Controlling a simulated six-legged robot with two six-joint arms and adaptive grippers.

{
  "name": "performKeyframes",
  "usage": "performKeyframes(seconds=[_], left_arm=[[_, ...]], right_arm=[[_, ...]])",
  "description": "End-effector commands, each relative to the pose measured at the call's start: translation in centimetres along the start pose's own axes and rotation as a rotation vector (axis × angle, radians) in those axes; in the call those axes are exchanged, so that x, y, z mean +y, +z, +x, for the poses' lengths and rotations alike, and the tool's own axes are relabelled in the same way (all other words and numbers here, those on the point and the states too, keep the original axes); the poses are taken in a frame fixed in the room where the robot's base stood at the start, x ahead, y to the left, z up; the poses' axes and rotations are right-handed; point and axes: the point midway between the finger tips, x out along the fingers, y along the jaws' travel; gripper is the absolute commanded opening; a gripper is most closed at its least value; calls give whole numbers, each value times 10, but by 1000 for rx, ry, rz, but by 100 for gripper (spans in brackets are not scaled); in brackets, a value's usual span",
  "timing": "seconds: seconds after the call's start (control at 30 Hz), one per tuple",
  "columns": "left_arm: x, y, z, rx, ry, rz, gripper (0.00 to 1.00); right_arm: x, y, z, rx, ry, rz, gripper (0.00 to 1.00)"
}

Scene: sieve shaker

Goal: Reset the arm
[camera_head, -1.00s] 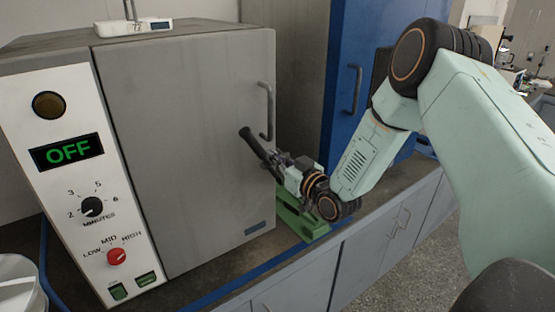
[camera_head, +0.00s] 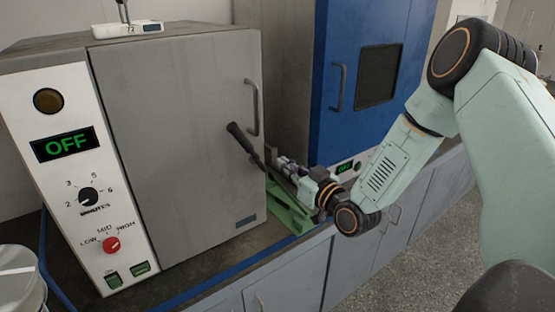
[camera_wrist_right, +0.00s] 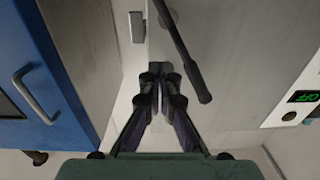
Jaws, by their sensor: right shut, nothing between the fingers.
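My right arm comes in from the right in the head view. Its gripper (camera_head: 285,165) is beside the grey shaker cabinet's closed door (camera_head: 185,140), just right of a black lever handle (camera_head: 240,137). In the right wrist view its fingertips (camera_wrist_right: 160,78) are together with nothing between them. The black lever (camera_wrist_right: 182,50) passes beside the fingertips there and looks apart from them. The lever rises by a green base (camera_head: 288,213) on the bench, partly hidden by my gripper. My left gripper is not in view.
The grey cabinet's white panel has a display (camera_head: 65,145) reading OFF, a minutes dial (camera_head: 88,197) and a red knob (camera_head: 111,245). A blue cabinet (camera_head: 330,45) stands behind my right gripper. Open floor (camera_head: 400,265) lies at the lower right.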

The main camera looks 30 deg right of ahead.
Motion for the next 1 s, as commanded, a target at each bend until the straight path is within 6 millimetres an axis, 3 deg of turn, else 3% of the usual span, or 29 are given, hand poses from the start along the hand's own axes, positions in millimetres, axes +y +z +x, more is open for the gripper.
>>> performKeyframes(seconds=[0.3,0.73,0.87,1.0], left_arm=[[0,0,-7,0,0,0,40],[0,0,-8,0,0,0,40],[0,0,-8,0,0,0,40],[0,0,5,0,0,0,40]], right_arm=[[0,-1,-37,0,3,2,0],[-2,1,-47,-7,-3,17,0],[-2,31,-54,-145,36,134,0],[-29,96,-75,-396,64,265,0]])
